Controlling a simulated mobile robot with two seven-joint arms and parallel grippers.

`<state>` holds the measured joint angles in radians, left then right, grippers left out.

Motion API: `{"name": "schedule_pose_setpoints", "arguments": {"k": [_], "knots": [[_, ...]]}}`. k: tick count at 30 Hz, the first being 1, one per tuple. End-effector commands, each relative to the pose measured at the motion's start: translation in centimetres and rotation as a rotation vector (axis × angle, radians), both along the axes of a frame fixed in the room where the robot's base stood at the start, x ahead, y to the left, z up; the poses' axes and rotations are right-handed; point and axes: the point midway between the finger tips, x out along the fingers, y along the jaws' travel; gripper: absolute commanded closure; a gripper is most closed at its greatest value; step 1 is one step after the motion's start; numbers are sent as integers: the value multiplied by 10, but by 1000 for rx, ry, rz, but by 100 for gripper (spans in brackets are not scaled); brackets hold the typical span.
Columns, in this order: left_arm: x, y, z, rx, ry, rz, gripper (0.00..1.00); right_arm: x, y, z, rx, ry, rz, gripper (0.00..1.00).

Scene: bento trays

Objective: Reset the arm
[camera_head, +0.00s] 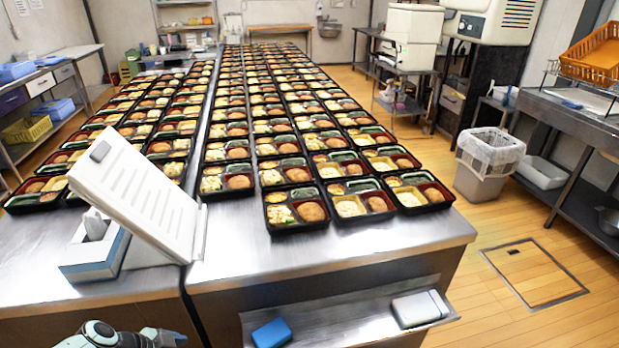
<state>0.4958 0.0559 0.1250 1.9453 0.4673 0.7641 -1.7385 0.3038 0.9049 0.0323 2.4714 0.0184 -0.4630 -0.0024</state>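Part of my own arm, white and grey with teal, shows at the bottom left edge of the head view, in front of the steel table (230,268). No part of my other arm is in view.
Long rows of filled black bento trays (299,229) cover the tables. A tilted white panel (140,195) and a tissue box (95,262) stand at the left front. A low front shelf holds a blue block (271,333) and a white box (420,309).

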Motion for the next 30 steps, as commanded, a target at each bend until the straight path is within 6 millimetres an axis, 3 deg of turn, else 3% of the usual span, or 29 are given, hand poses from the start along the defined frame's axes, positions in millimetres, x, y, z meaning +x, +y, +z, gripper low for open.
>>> {"name": "schedule_pose_setpoints", "arguments": {"k": [1,2,3,8,11,15,18,25,27,30], "knots": [[0,0,0,0,0,0,5,0,0,0,0,0,0,0],[-2,-3,-14,-8,33,24,5,0,0,0,0,1,0,0],[-6,-7,-38,-14,91,83,5,0,0,0,0,0,0,0],[-27,-23,-120,-17,281,313,5,0,0,0,0,-1,-1,0],[-52,-42,-174,-11,403,472,5,0,-1,0,0,-1,-1,0],[-102,-76,-244,-4,554,718,5,0,0,0,0,-1,0,0],[-138,-101,-277,-14,629,873,5,0,0,0,0,0,0,0],[-217,-153,-314,-82,769,1169,5,0,0,0,0,0,0,0],[-212,-150,-284,-83,763,1171,5,-4,1,28,4,10,4,0],[-216,-150,-257,-73,782,1164,5,-8,2,55,10,26,10,0]]}}
